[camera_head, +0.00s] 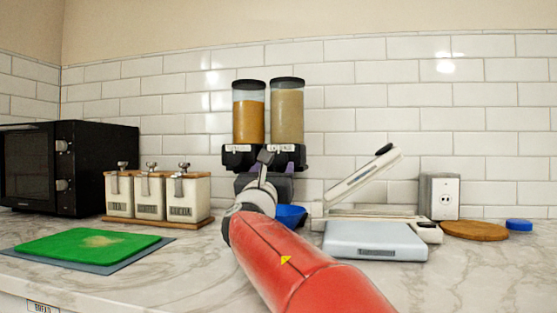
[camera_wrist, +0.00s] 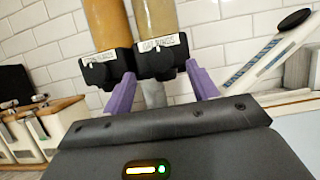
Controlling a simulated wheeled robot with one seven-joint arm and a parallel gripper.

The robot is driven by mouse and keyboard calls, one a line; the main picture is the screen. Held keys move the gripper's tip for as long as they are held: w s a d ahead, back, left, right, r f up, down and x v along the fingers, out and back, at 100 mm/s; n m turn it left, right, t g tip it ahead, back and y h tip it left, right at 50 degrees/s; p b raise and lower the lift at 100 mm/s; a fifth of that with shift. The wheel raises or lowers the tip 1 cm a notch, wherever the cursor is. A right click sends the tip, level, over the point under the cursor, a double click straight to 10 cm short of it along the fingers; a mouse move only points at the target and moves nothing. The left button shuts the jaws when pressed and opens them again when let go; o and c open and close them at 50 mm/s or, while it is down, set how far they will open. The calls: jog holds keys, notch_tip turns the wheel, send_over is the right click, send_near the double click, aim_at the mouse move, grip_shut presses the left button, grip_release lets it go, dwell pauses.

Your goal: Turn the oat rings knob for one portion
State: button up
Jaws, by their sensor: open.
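A twin cereal dispenser stands at the back wall. Its left canister (camera_head: 249,118) holds orange-brown cereal and its right canister (camera_head: 287,115) holds paler tan cereal. Each has a black outlet housing with a white label; the lettering is too small to read surely. In the wrist view the left housing (camera_wrist: 106,68) and right housing (camera_wrist: 160,57) are just beyond my fingers. My gripper (camera_wrist: 160,88) is open and empty, its purple fingers apart, with the right housing ahead between them. In the head view my arm partly hides the dispenser's base. No knob shows clearly.
A blue bowl (camera_head: 291,215) sits right of my wrist. A hinged device with a raised arm (camera_head: 362,178) and a flat grey scale-like box (camera_head: 374,240) stand further right. Labelled canisters (camera_head: 150,196), a green board (camera_head: 85,244) and a black microwave (camera_head: 70,165) are left.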

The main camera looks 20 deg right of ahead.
aim_at(279, 158)
jog(key=p+x, duration=0.1)
jog(key=x, duration=0.4)
jog(key=c, duration=1)
